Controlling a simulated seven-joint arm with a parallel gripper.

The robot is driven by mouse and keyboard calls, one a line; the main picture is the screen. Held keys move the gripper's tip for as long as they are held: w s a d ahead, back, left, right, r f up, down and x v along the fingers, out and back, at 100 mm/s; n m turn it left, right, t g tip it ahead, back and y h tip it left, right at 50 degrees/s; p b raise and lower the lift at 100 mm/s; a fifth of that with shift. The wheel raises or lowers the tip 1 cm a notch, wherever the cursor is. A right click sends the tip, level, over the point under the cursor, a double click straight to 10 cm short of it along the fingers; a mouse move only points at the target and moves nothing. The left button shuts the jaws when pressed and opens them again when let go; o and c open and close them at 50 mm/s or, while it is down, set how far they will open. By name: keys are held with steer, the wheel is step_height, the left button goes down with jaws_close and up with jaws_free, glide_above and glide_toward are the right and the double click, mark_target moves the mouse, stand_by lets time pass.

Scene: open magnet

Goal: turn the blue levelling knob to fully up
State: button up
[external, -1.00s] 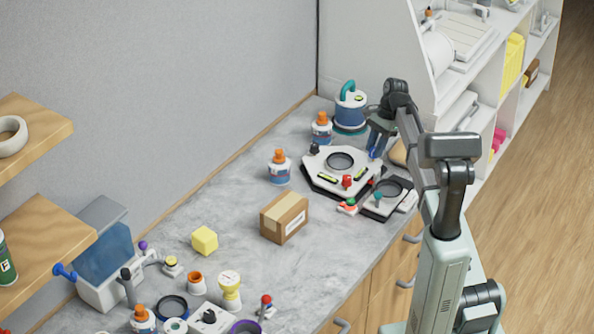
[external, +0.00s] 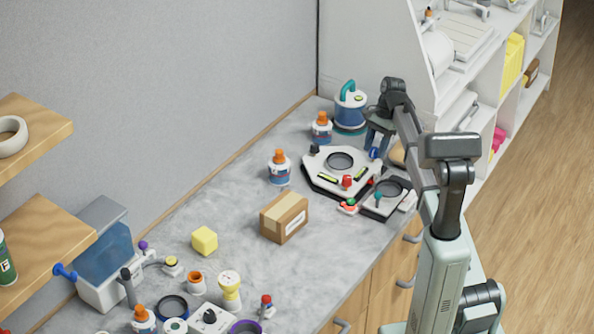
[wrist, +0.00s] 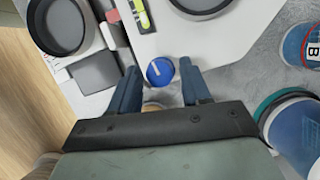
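The blue levelling knob (external: 375,154) sits at the right corner of a white levelling plate (external: 325,168) with dark edges. In the wrist view the round blue knob (wrist: 160,71) carries a white line mark and lies just ahead of my fingertips, midway between them. My gripper (wrist: 162,80) is open, with one blue-grey finger on each side of the knob and a visible gap to each. In the external view my gripper (external: 377,138) is right behind the knob. The plate also shows a red knob (external: 347,181), a black knob (external: 315,149) and a yellow-green level vial (wrist: 142,14).
A smaller dark-and-white device (external: 386,207) stands close in front of the plate. A blue canister (external: 350,108) and orange-capped bottles (external: 279,170) stand behind and left. A cardboard box (external: 284,218) is nearer. The grey counter between is partly clear.

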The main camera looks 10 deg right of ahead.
steer(key=shift+o, duration=0.6)
steer(key=m, duration=0.1)
steer(key=m+t, duration=0.1)
steer(key=m, duration=0.1)
steer(key=shift+s+d+y, duration=0.1)
steer(key=shift+s+y, duration=0.1)
steer(key=shift+y, duration=0.1)
steer(key=m+t, duration=0.1)
steer(key=m, duration=0.3)
steer(key=shift+s+t, duration=0.1)
steer(key=shift+t, duration=0.3)
steer(key=shift+r+m+y, duration=0.1)
steer(key=shift+m+y, duration=0.2)
steer(key=shift+m, duration=0.2)
steer(key=v, duration=1.4)
step_height(320, 180, up, 2)
steer(key=n+t+y, duration=0.1)
steer(key=n+y, duration=0.1)
steer(key=y, duration=0.2)
glide_above(374, 148)
steer(key=shift+s+a+r+y, duration=0.15)
steer(key=shift+a+r+y, duration=0.25)
steer(key=shift+a+y, duration=0.4)
